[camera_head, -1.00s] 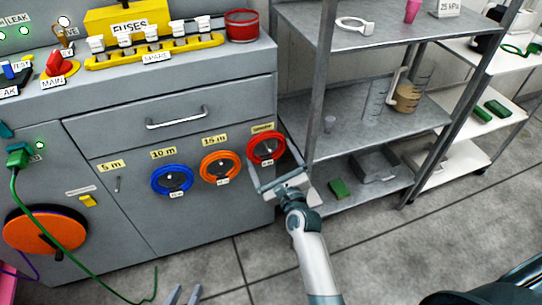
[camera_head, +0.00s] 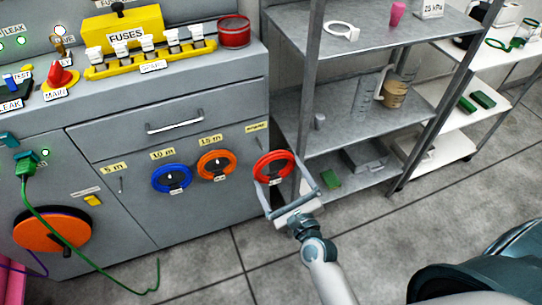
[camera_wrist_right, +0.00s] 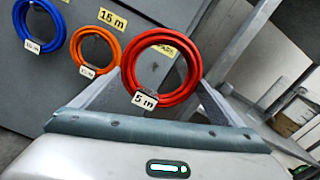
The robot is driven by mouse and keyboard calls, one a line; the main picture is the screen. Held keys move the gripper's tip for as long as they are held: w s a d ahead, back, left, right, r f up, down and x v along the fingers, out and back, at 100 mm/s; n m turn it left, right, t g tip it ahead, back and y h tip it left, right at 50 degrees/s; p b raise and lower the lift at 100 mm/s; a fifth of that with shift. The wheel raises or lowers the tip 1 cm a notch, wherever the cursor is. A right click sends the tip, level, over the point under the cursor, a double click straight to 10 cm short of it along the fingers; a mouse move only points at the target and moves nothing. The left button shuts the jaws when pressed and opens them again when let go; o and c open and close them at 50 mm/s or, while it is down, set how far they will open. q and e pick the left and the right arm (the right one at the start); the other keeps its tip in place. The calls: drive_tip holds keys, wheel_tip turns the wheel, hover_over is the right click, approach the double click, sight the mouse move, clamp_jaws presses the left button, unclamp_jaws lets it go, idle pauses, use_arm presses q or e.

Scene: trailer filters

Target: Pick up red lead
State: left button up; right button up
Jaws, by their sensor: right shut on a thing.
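The red lead (camera_head: 273,167) is a coiled red ring held in my right gripper (camera_head: 283,180), off the cabinet front and just right of the orange coil. In the right wrist view the red lead (camera_wrist_right: 161,68) sits between the fingers of my right gripper (camera_wrist_right: 155,90), with a tag reading "5 m". The right gripper is shut on it. My left gripper is not clearly in view.
A blue coil (camera_head: 171,178) and an orange coil (camera_head: 215,165) hang on the cabinet (camera_head: 120,225) to the left. A metal shelf unit (camera_head: 345,125) stands close on the right. The tiled floor (camera_head: 210,270) in front is mostly clear.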

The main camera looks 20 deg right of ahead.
drive_tip(key=s, duration=0.7)
drive_tip(key=shift+s, duration=0.25)
drive_tip(key=shift+d, duration=0.1)
idle(1.3)
